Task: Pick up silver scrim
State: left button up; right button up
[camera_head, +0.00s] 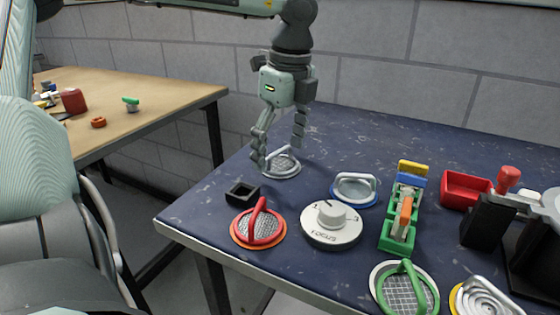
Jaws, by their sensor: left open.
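The silver scrim (281,170), a round mesh disc with a pale metal rim and a raised handle, lies flat on the dark blue table near its left edge. My left gripper (278,154) points down right over it. Its two fingers are apart, one at the scrim's left side and one at its upper right, with the handle partly hidden between them. I cannot tell whether the fingers touch the scrim. My right gripper does not show.
Close by are a small black square box (242,193), a red-handled scrim (258,226), a white focus dial (332,223) and a blue-rimmed disc (355,189). A green rack (397,238), green scrim (405,289) and red bin (465,189) stand rightward. A block wall stands behind.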

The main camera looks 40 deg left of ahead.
pick_arm(q)
jog(key=shift+f, duration=0.2)
jog(key=c, duration=1.2)
jog(key=shift+r, duration=0.2)
